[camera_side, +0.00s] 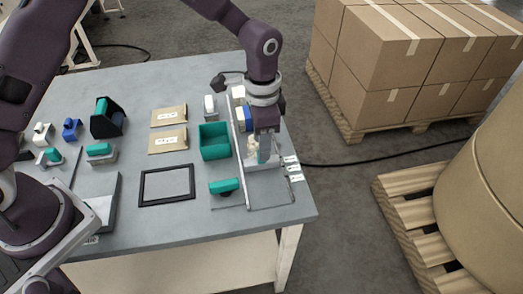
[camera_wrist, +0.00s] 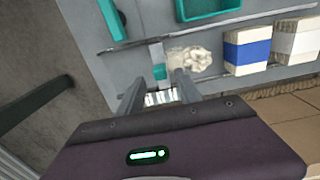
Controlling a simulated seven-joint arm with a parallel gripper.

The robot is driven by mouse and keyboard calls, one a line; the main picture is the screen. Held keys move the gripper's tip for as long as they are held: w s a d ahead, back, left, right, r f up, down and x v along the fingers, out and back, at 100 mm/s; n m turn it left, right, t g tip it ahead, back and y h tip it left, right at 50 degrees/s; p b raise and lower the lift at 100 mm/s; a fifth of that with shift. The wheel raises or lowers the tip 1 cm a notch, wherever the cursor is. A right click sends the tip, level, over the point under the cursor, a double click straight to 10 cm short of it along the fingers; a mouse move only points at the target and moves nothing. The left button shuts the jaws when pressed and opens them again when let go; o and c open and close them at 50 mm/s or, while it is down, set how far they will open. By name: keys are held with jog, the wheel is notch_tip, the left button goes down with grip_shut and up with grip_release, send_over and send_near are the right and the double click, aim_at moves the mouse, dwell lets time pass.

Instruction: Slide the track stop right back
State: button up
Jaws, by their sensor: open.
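The track (camera_side: 239,140) is a pair of thin metal rails along the right side of the table. A small teal block on a grey bar, which looks like the track stop (camera_wrist: 159,72), shows between my fingers in the wrist view. My gripper (camera_side: 263,160) is over the near part of the track, pointing down. In the wrist view my gripper (camera_wrist: 160,88) is open, with one finger either side of the teal block. Whether the fingers touch it I cannot tell. In the side view my gripper largely hides the stop.
A clear bag of pale pieces (camera_wrist: 188,58) lies beside the stop, then a blue-banded box (camera_wrist: 246,50) and a white box (camera_wrist: 297,40) in line. A teal open bin (camera_side: 215,142) stands left of the track, and a teal-handled tool (camera_side: 224,187) lies nearer.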

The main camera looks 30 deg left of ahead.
notch_tip(320, 180, down, 4)
jog(key=shift+r, duration=0.1)
grip_shut()
dwell(1.5)
